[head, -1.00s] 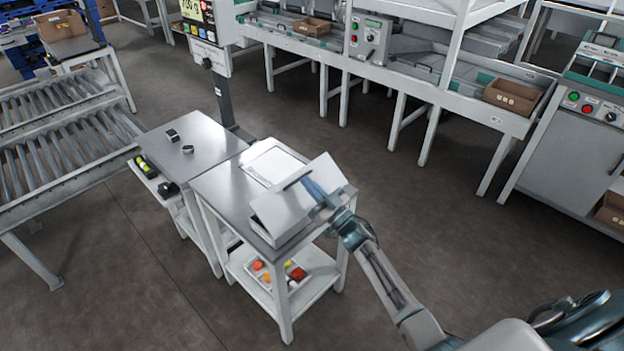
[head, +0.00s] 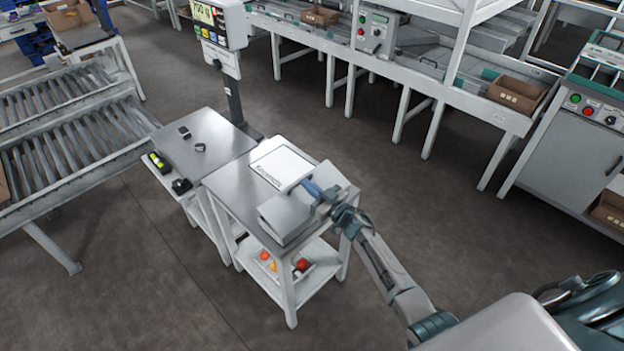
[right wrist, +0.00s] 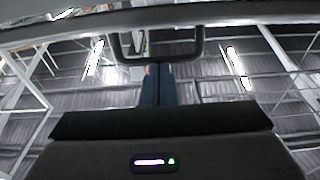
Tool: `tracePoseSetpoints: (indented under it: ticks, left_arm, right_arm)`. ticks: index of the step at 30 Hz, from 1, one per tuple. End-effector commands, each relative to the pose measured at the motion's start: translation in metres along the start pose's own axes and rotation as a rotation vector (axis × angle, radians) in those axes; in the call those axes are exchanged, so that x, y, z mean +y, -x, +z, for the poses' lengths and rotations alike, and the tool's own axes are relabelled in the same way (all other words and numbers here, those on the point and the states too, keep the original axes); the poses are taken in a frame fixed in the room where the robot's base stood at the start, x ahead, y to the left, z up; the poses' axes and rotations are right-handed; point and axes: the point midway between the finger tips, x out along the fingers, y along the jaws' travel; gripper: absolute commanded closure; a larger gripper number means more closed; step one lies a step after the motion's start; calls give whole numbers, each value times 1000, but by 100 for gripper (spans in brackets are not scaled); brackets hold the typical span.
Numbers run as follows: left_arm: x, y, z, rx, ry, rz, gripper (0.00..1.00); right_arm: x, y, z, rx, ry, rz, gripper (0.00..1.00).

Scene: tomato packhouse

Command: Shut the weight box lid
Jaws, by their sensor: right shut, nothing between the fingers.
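The grey weight box (head: 284,236) stands on the front part of the steel-topped stand. In the right wrist view the shut fingers (right wrist: 160,85) point toward a dark U-shaped handle (right wrist: 158,44) under a pale edge. Whether they touch it is unclear. My left gripper is not in view.
A second steel table (head: 205,147) with small dark items adjoins on the left. A tray with tomatoes (head: 284,265) is on the shelf below. A roller conveyor (head: 70,140) is at left; open floor lies to the right.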

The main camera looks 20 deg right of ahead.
Motion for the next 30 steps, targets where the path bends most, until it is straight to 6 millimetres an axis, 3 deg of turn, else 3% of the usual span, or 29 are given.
tracePoseSetpoints:
  ticks: [1, 7, 15, 30]
  left_arm:
    - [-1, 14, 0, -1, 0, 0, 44]
    - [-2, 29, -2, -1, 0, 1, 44]
    - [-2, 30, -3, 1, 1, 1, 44]
    - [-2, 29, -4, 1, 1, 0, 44]
  right_arm:
    - [0, -4, -7, -25, 1, 0, 100]
    - [0, -11, 4, -86, -2, 0, 100]
    - [0, -18, 17, -84, -1, 0, 100]
    - [0, -21, 20, -83, 1, 0, 100]
